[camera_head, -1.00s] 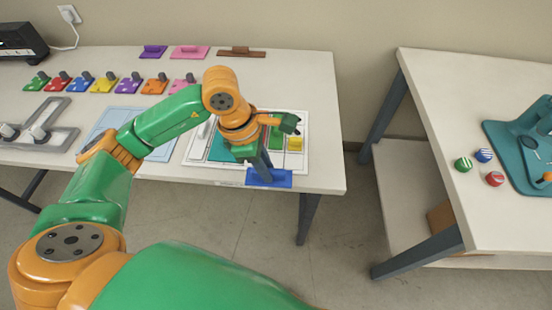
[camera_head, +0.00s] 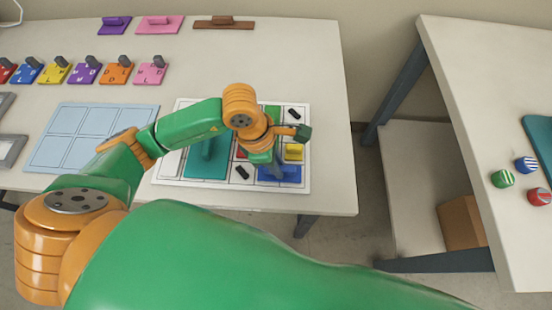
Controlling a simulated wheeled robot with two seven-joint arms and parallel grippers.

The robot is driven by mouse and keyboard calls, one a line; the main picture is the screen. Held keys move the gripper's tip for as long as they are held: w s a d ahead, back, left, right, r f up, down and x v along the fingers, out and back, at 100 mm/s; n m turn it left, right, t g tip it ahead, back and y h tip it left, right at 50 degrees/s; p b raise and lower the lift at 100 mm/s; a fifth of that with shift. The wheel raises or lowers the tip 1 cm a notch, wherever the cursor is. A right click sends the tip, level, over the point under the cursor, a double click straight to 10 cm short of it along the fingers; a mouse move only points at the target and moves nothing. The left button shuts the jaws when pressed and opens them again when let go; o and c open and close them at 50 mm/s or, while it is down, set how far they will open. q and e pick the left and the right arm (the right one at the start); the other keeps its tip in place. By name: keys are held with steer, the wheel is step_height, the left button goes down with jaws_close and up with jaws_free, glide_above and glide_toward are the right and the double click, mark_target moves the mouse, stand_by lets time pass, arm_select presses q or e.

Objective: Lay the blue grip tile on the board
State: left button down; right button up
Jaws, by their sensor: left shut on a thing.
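The blue grip tile (camera_head: 290,175) is at the lower right of the white board (camera_head: 245,187), over or on it. I cannot tell whether it lies flat on the board. My left gripper (camera_head: 279,167) reaches down and is shut on the tile's grip, which the fingers mostly hide. A teal tile (camera_head: 200,168) with a raised grip fills much of the board's left half. A yellow tile (camera_head: 293,153) sits just behind the blue one. A bit of red (camera_head: 242,152) and a bit of green (camera_head: 272,111) show around my wrist. My right gripper is not in view.
A pale blue gridded panel (camera_head: 60,150) lies left of the board. Behind it stands a row of small coloured tiles (camera_head: 118,74). Purple, pink and brown (camera_head: 224,22) pieces lie at the back edge. A second table (camera_head: 480,100) stands right, across a gap.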

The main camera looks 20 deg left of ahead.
arm_select(q)
steer(key=shift+s+d+f+b, duration=0.15)
steer(key=shift+s+b, duration=0.1)
steer(key=shift+b, duration=0.05)
steer(key=c, duration=0.8)
jaws_free()
steer(key=shift+w, duration=0.1)
steer(key=shift+r+p, duration=0.45)
steer(key=b+v, duration=0.1)
steer(key=v, duration=1)
steer(key=shift+a+r, duration=0.25)
